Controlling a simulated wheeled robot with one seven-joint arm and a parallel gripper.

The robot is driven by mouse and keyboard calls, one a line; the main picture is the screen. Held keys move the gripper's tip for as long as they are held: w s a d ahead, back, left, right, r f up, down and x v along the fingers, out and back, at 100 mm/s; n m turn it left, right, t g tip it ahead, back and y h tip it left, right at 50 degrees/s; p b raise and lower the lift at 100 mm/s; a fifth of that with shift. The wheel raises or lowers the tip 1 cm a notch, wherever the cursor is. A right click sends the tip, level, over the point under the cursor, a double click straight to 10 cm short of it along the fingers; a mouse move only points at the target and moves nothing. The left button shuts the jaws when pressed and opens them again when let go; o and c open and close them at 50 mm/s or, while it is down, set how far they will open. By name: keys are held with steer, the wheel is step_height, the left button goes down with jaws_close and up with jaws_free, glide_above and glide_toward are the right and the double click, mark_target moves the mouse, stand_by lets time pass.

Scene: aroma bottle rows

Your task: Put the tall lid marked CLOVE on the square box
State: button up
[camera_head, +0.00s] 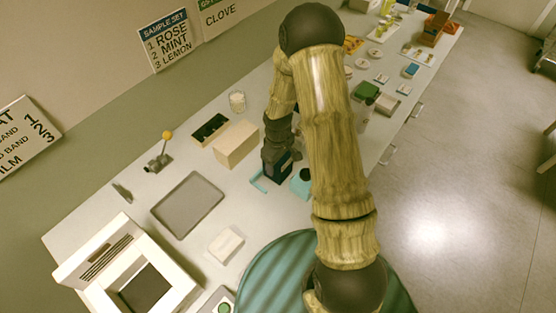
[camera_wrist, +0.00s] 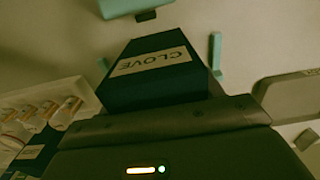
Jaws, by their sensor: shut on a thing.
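The tall lid marked CLOVE (camera_wrist: 153,70) is a dark blue box shape with a pale label, upside down in the wrist view. In the head view the dark blue lid (camera_head: 278,168) is partly hidden by my gripper (camera_head: 277,153), which is shut on it. The lid is above or at the table between teal pieces (camera_wrist: 215,52); I cannot tell whether it touches anything below. In the head view a teal bracket (camera_head: 258,186) lies just left of it. I cannot make out the square box for certain; the area under the lid is hidden.
A teal block (camera_head: 301,184) with a dark top stands just right of the lid. A grey tray (camera_head: 188,204) lies farther left. The wrist view shows a pale container (camera_wrist: 75,88) with several bottles.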

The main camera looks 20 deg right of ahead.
steer(key=shift+f, duration=0.1)
stand_by(0.3)
steer(key=o, duration=1.1)
steer(key=shift+c, duration=0.2)
steer(key=shift+r+p, duration=3.35)
steer(key=shift+r, duration=1.2)
